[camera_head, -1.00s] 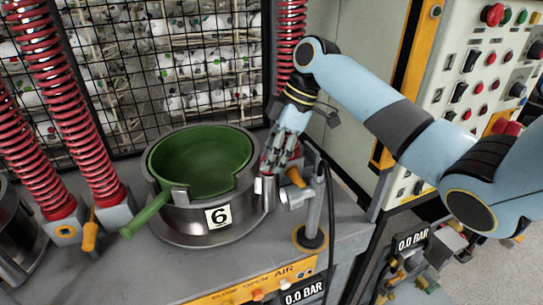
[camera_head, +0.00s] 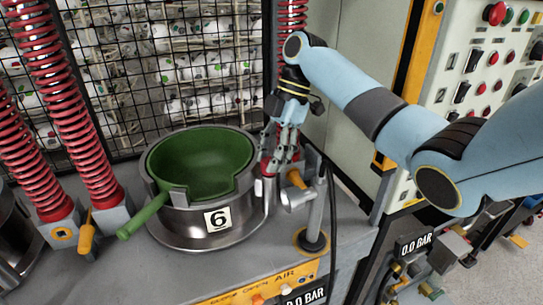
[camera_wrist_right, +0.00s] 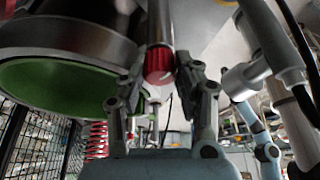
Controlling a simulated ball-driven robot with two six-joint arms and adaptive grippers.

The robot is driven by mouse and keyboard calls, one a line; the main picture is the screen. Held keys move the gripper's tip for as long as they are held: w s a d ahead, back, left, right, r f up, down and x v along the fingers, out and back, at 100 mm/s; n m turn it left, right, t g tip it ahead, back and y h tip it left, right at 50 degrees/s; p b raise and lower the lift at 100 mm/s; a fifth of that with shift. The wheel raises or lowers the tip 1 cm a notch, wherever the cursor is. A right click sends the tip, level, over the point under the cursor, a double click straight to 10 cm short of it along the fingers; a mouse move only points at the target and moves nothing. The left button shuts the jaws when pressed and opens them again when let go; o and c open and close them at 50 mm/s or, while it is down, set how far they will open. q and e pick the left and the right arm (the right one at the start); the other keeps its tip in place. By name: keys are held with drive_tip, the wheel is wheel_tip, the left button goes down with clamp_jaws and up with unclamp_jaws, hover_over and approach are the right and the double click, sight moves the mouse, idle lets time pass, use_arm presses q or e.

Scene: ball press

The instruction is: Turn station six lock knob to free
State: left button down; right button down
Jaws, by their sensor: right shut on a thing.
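The station six metal pot (camera_head: 185,222) carries a white "6" plate and holds a green bowl (camera_head: 205,165) with a green handle sticking out at the left front. At the pot's right side, my right gripper (camera_head: 270,166) points down. In the right wrist view a red ribbed lock knob (camera_wrist_right: 159,66) sits at the end of a metal shaft, between the two fingers of my right gripper (camera_wrist_right: 155,85). The gripper is shut on the knob. In the head view the fingers mostly cover the knob. Its lock marking cannot be read. My left gripper is not in view.
A metal post (camera_head: 314,215) with a grey clamp stands just right of the gripper. Red springs (camera_head: 75,115) rise at the left. A wire mesh guard (camera_head: 160,60) stands behind. A control panel (camera_head: 480,80) is at the right.

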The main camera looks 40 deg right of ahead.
drive_tip(key=c, duration=0.9)
unclamp_jaws()
drive_tip(key=shift+c, duration=0.2)
